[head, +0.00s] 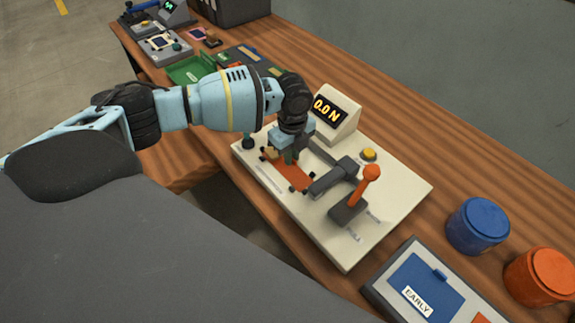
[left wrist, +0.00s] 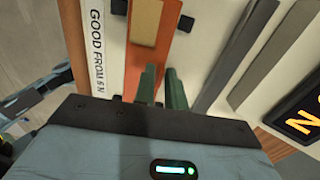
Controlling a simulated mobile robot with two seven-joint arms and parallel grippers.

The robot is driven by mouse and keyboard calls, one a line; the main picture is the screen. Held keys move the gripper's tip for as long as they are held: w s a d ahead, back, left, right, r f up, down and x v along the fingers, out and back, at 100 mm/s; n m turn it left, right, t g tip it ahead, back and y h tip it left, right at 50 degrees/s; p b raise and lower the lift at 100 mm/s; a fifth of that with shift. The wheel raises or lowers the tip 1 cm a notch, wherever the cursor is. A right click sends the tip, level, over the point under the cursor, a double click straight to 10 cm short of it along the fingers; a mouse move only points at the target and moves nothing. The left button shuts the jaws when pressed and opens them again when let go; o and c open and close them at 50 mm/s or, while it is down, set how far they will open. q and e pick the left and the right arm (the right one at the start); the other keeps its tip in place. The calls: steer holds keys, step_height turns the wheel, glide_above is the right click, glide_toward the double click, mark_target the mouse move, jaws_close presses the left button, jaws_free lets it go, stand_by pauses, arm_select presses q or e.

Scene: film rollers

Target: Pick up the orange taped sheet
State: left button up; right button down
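The orange taped sheet (head: 293,177) lies flat on the cream test rig (head: 395,205), between small dark posts. In the left wrist view the orange sheet (left wrist: 138,75) has a tan block (left wrist: 145,22) on its far part. My left gripper (head: 290,160) points down over the sheet. In the left wrist view its two green fingers (left wrist: 162,72) stand slightly apart, with a narrow gap and nothing visible held between them. Whether the tips touch the sheet I cannot tell. The gripper hides part of the sheet. My right gripper is not in view.
A blue tub (head: 478,226), an orange tub (head: 541,277) and a tray marked EARLY (head: 418,283) stand to the right.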

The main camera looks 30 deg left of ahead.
arm_select(q)
jaws_close()
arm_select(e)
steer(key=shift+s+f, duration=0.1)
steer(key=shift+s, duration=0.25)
arm_select(q)
steer(key=shift+r, duration=0.1)
